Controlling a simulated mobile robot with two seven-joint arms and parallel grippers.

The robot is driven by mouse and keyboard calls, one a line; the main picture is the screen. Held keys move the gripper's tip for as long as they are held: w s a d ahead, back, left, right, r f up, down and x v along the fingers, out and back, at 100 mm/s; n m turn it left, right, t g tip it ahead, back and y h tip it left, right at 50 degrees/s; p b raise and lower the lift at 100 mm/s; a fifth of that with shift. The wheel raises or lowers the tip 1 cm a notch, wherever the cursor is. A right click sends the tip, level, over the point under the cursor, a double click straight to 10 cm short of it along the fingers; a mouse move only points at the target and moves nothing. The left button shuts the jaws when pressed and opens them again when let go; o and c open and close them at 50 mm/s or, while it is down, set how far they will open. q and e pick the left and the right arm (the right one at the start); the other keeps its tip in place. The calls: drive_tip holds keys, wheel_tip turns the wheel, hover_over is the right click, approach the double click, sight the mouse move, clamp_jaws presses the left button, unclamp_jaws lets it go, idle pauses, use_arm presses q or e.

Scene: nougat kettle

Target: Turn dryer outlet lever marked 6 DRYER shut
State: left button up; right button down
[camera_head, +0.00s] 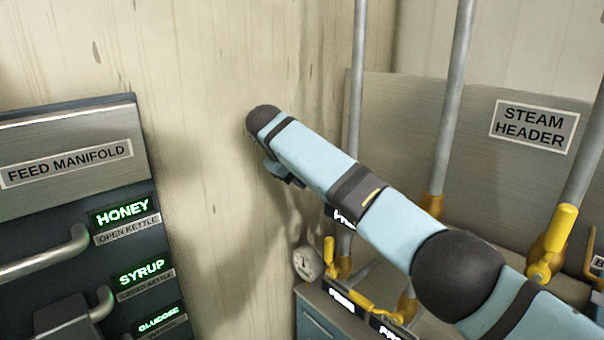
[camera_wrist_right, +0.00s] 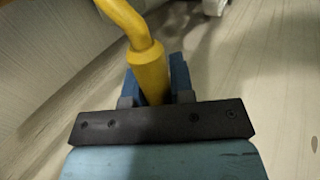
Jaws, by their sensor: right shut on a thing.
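In the right wrist view, my right gripper (camera_wrist_right: 153,88) is shut on a yellow lever handle (camera_wrist_right: 151,70). The handle runs between the two blue fingers and bends away toward the top left. No marking shows on it there. Yellow valve levers show on the pipes, one at the right (camera_head: 552,243) and one at the lower middle (camera_head: 330,250). I cannot read a 6 DRYER label. My left gripper is not in view.
A steel panel marked STEAM HEADER (camera_head: 535,125) stands behind vertical grey pipes (camera_head: 455,90). A FEED MANIFOLD panel (camera_head: 68,163) with lit HONEY, SYRUP and GLUCOSE signs is at the left. A small round gauge (camera_head: 307,262) sits beside the lower pipes. Bare wall fills the middle.

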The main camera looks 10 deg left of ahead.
idle(0.3)
drive_tip(key=c, duration=1.3)
unclamp_jaws()
drive_tip(key=shift+f, duration=0.1)
drive_tip(key=shift+o, duration=0.2)
drive_tip(key=v, duration=1.2)
